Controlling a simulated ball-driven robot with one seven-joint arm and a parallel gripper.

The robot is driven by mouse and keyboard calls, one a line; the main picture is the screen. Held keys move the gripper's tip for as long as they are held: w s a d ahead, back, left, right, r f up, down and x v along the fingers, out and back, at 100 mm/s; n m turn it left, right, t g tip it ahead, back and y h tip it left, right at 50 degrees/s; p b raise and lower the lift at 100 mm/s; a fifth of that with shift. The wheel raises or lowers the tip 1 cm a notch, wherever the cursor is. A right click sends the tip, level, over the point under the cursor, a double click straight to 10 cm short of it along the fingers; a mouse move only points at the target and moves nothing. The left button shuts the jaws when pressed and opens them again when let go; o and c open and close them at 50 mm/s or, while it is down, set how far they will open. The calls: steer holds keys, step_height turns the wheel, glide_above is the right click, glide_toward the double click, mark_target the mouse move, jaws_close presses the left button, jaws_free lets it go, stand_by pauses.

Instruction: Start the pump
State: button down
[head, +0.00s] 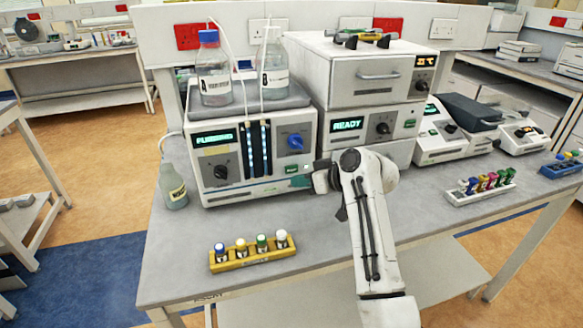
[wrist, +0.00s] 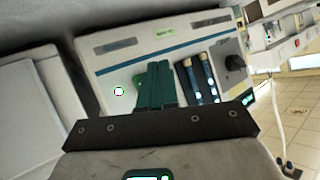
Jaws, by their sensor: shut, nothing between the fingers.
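The pump (head: 252,188) is a pale box with a lit green display (head: 213,138), a blue knob (head: 295,142), a black knob (head: 220,172) and two dark blue-lit columns. The display's word is hard to read. My gripper (head: 301,182) is at the lower right of its front. In the wrist view, the shut green fingers (wrist: 158,86) are empty and close to the pump panel (wrist: 120,70). Whether the fingertips touch the panel cannot be told.
Two bottles (head: 213,80) (head: 273,75) stand on the pump, with tubes. Stacked instruments (head: 375,125) showing READY stand to the right. A yellow vial rack (head: 252,260) lies in front, and a bottle (head: 173,186) stands left. The front bench has free room.

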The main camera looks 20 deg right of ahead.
steer(key=shift+s+p, duration=1.35)
steer(key=shift+s, duration=0.9)
